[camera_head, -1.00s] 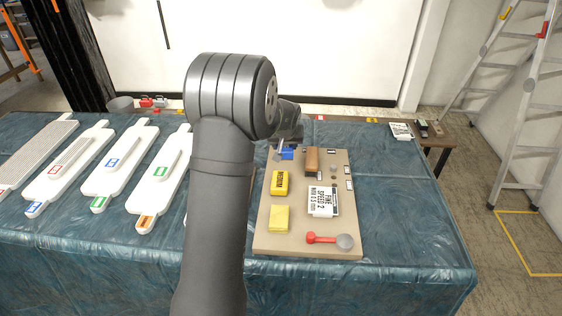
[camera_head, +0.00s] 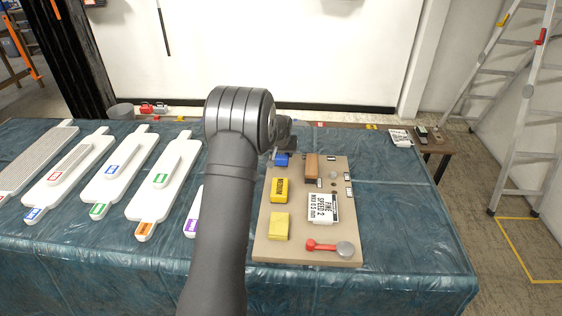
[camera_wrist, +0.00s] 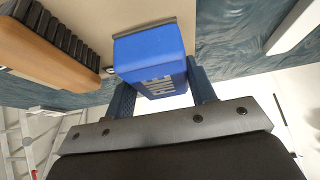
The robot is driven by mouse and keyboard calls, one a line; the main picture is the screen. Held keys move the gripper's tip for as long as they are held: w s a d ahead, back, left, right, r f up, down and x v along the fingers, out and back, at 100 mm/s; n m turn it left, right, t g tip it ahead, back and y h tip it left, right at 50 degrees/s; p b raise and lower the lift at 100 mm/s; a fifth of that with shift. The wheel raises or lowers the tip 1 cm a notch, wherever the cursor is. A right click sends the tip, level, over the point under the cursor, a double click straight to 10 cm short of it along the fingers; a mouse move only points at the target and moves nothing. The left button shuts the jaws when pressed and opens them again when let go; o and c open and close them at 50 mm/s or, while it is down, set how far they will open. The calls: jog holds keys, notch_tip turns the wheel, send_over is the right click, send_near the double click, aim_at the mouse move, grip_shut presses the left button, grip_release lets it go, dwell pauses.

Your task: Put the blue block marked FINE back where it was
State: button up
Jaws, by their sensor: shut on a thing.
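The blue block (camera_wrist: 152,50) fills the middle of the wrist view, with pale lettering on its near face that is too slanted to read. My gripper (camera_wrist: 162,92) is shut on it, one finger at each side. In the head view the blue block (camera_head: 281,159) is at the far left corner of the tan board (camera_head: 263,228), with my gripper (camera_head: 283,151) just behind and above it. A grey edge shows at the block's far end in the wrist view. I cannot tell whether the block touches the board.
A brown-handled brush (camera_head: 312,165) is close to the block's right. A yellow MEDIUM block (camera_head: 280,189), a yellow pad (camera_head: 279,226), a white label card (camera_head: 322,208) and a red-handled tool (camera_head: 322,246) occupy the board. White paddles (camera_head: 160,190) lie to the left.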

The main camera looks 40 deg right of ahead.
jog(key=shift+w+f, duration=0.1)
jog(key=shift+f, duration=1.95)
jog(key=o, duration=0.9)
jog(key=shift+f, duration=0.15)
jog(key=shift+o, duration=0.2)
jog(key=shift+r, duration=0.3)
jog(key=v, duration=1.1)
jog(key=shift+s+a+r, duration=0.2)
jog(key=shift+r, duration=0.05)
jog(key=x, duration=1.2)
jog(key=shift+f, duration=0.15)
